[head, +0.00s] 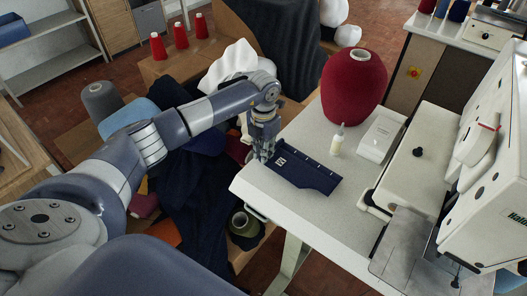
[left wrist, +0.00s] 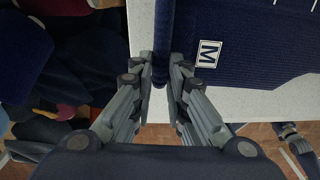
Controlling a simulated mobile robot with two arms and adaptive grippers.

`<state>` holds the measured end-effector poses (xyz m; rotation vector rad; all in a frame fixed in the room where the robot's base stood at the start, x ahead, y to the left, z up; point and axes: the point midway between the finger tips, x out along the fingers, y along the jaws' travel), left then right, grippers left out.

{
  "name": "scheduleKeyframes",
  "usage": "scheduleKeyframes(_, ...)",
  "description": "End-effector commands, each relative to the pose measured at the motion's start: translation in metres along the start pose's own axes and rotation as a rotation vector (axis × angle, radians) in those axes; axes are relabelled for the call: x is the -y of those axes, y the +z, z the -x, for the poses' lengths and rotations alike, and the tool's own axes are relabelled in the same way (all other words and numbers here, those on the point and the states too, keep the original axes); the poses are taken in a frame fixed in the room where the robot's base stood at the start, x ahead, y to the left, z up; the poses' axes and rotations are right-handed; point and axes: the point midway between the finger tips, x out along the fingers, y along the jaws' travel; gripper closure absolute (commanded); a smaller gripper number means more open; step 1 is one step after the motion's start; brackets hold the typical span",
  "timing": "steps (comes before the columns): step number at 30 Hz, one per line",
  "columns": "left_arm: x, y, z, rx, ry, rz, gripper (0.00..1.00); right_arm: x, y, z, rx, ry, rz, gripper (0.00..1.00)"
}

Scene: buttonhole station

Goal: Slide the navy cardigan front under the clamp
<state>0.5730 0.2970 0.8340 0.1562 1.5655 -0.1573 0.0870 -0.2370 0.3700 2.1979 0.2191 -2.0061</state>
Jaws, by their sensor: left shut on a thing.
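The navy cardigan front (head: 308,173) lies flat on the pale table, with small light marks along one edge and a white size label at its left end. In the left wrist view the label on the cardigan front (left wrist: 262,48) reads M. My left gripper (head: 264,154) is at the piece's left end, near the table's left edge. In the left wrist view its fingers (left wrist: 161,68) are shut on the folded navy edge. The white buttonhole machine (head: 492,165) stands at the right, with flat grey metal plates (head: 405,240) below its head. I cannot make out the clamp clearly. My right gripper is not in view.
A large red yarn cone (head: 353,85), a small glue-like bottle (head: 337,140) and a pale box (head: 381,138) stand behind the piece. The tabletop (head: 325,222) is clear between the piece and the machine. Dark garments (head: 195,190) are heaped left of the table.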

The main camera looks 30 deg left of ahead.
Motion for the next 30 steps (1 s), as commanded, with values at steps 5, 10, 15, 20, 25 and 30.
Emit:
scheduleKeyframes(5,0.000,0.000,0.013,0.000,0.001,0.000,1.00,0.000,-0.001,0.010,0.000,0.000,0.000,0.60)
scheduleKeyframes(10,0.000,0.000,0.024,0.001,0.001,0.000,1.00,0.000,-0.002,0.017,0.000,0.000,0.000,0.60)
scheduleKeyframes(15,0.000,0.000,0.033,0.001,0.001,0.000,1.00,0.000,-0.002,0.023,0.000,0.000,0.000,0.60)
scheduleKeyframes(20,0.000,0.000,0.034,0.000,0.001,0.000,1.00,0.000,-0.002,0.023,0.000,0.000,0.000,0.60)
scheduleKeyframes(25,0.000,0.000,0.034,0.000,0.001,0.000,1.00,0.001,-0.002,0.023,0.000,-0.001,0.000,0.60)
scheduleKeyframes(30,0.005,0.000,0.039,0.002,0.000,-0.066,1.00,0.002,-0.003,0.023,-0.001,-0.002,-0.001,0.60)
